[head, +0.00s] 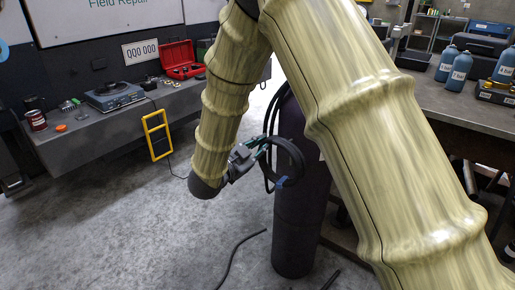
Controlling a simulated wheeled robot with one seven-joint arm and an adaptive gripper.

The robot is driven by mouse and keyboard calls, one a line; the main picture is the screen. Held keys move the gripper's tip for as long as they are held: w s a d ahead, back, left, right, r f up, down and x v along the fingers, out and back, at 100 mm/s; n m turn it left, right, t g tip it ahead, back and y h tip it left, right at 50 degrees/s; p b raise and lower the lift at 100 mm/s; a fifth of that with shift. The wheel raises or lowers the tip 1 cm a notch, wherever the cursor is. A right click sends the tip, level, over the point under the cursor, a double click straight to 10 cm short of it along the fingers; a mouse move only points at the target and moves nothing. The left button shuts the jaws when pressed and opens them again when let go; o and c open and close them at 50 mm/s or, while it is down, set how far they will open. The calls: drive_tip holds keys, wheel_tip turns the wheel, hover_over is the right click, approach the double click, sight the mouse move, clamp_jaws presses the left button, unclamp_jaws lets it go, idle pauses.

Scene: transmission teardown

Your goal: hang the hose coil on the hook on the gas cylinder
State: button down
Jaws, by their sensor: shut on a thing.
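The hose coil (300,160) is a dark ring with a small blue part at its lower edge. It hangs upright, in front of the upper part of the gas cylinder in the head view. My gripper (264,149) is shut on the left side of the coil. The gas cylinder (297,235) is tall and dark purple and stands upright on the floor. My arm covers part of its top. I cannot make out the hook. I cannot tell whether the coil touches the cylinder.
A grey bench at the left (85,135) holds a red case (181,62) and a blue-grey device (115,96). A yellow frame (157,135) hangs at its front. A right-hand table (450,105) holds blue bottles (459,72). A black hose (238,255) lies on the floor.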

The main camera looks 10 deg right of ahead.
drive_tip(key=w+d+f+b, duration=0.1)
drive_tip(key=w+d+f, duration=0.1)
drive_tip(key=w+d, duration=0.1)
drive_tip(key=shift+w+d+f+b, duration=0.15)
drive_tip(key=shift+w+d+b, duration=0.15)
drive_tip(key=shift+d, duration=0.45)
idle(0.6)
drive_tip(key=shift+d+f, duration=0.1)
drive_tip(key=shift+f, duration=0.1)
idle(0.6)
drive_tip(key=c, duration=1.3)
unclamp_jaws()
drive_tip(key=shift+c, duration=0.2)
drive_tip(key=shift+s, duration=0.1)
